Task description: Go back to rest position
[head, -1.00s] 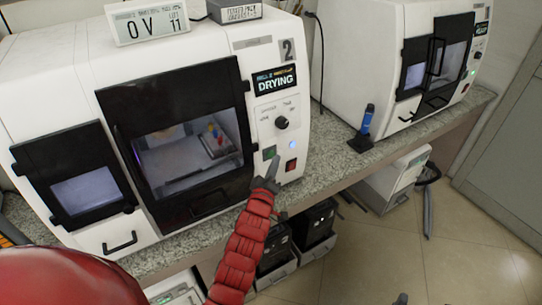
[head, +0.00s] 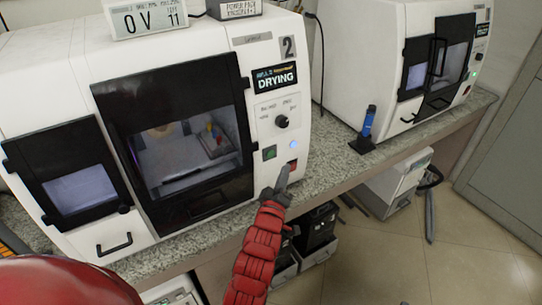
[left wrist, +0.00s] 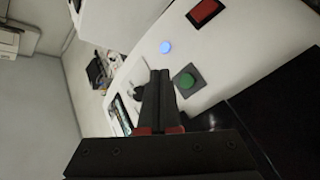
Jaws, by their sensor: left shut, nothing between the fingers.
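My left gripper (head: 283,178) is shut and empty at the end of the red arm in the head view. Its fingertips are just below the red button (head: 292,166) on the drying machine (head: 262,185); whether they touch the panel I cannot tell. In the left wrist view the closed fingers (left wrist: 160,80) point toward the panel, with the green button (left wrist: 187,81) beside them, a lit blue button (left wrist: 166,47) and the red button (left wrist: 208,13) above. My right gripper does not show.
A second white machine (head: 385,60) stands on the counter (head: 335,165) at the right. A blue item in a black holder (head: 366,125) stands between the machines. Black and white boxes (head: 318,232) sit under the counter. The floor (head: 400,265) at the lower right is clear.

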